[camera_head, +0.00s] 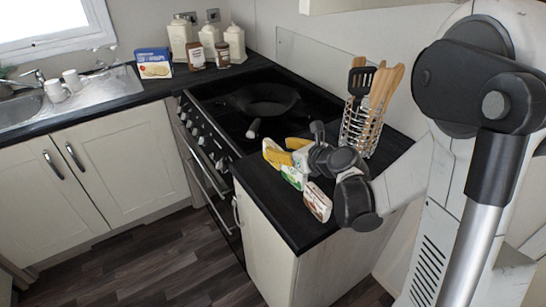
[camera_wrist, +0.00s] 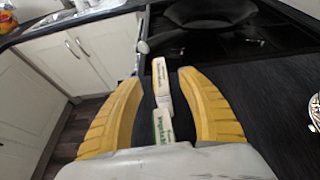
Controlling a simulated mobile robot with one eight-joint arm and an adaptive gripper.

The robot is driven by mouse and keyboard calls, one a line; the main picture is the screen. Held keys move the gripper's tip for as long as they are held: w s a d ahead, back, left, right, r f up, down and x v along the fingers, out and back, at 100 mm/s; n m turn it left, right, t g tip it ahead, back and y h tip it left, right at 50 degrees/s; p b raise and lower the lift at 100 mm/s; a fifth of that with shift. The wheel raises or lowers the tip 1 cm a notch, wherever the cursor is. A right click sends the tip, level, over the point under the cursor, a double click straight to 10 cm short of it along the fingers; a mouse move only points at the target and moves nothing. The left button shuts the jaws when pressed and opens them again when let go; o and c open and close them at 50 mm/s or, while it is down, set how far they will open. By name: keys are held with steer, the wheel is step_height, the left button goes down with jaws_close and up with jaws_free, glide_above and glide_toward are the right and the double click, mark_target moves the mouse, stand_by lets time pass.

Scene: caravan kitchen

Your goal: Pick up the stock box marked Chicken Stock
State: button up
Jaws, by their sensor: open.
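My gripper (camera_head: 283,150) hangs low over the dark worktop beside the hob, its yellow fingers spread. In the wrist view my open gripper (camera_wrist: 159,76) has a small white box (camera_wrist: 161,84) between its fingertips, with brownish lettering too blurred to read. A nearer box (camera_wrist: 163,128) has green lettering that seems to begin "Vegetable". It shows in the head view as a white and green box (camera_head: 293,177). A brown, red and white box (camera_head: 318,202) lies nearer the worktop edge, its label unreadable. I cannot tell which box is marked Chicken Stock.
A wire holder with utensils (camera_head: 358,133) stands close behind my gripper. A pan (camera_head: 262,100) sits on the black hob. Canisters, jars and a blue box (camera_head: 154,62) stand at the back. The worktop's front corner is clear.

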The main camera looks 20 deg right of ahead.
mark_target(274, 146)
steer(key=x, duration=0.3)
steer(key=shift+w+b, duration=0.1)
steer(key=shift+b, duration=0.3)
steer(key=shift+c, duration=0.5)
jaws_close()
